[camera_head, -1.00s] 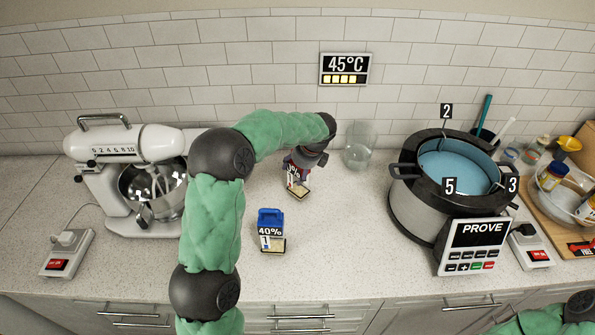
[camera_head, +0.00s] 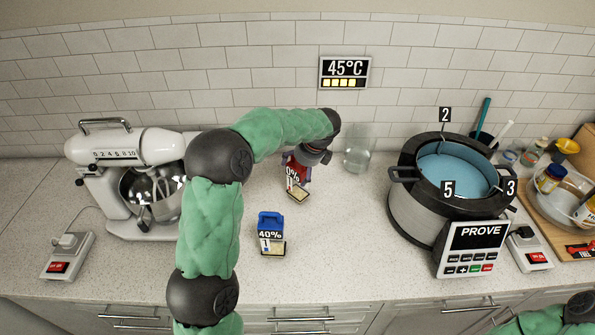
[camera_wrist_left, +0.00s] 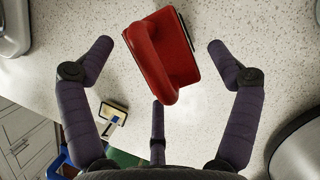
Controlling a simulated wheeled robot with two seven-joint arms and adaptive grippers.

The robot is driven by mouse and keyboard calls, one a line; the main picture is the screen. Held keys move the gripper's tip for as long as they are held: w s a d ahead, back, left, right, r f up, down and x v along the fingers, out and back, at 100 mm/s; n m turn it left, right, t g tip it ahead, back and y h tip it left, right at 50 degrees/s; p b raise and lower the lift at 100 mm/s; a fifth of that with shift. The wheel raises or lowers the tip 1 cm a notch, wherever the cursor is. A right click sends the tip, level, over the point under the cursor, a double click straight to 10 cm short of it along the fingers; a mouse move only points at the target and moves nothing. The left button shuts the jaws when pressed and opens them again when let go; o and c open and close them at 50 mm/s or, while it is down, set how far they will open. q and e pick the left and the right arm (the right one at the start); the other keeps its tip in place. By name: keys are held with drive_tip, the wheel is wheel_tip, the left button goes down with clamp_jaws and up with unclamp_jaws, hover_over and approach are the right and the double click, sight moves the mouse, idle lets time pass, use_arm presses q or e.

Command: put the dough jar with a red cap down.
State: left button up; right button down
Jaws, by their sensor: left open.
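The dough jar with a red cap (camera_head: 293,172) stands on the counter, with a "0%" label and a small pale tray at its front. In the left wrist view its red cap (camera_wrist_left: 165,55) shows from above, between my spread fingers and apart from them. My left gripper (camera_head: 314,156) is open, just above and behind the jar, and partly hides it in the head view. The spread fingers also show in the left wrist view (camera_wrist_left: 160,60). My right gripper is out of view; only part of that arm shows at the bottom right.
A blue-capped "40%" jar (camera_head: 270,230) stands nearer the front edge. A clear glass jar (camera_head: 358,150) is close right of my left gripper. A stand mixer (camera_head: 130,165) is left, a round "PROVE" cooker (camera_head: 420,215) right. Counter between the blue-capped jar and cooker is clear.

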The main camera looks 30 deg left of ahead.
use_arm(q)
drive_tip(key=w+p+v, duration=0.1)
drive_tip(key=v, duration=0.7)
drive_tip(key=shift+s+d+r+p, duration=0.15)
drive_tip(key=shift+s+r+p, duration=0.2)
drive_tip(key=shift+s, duration=0.2)
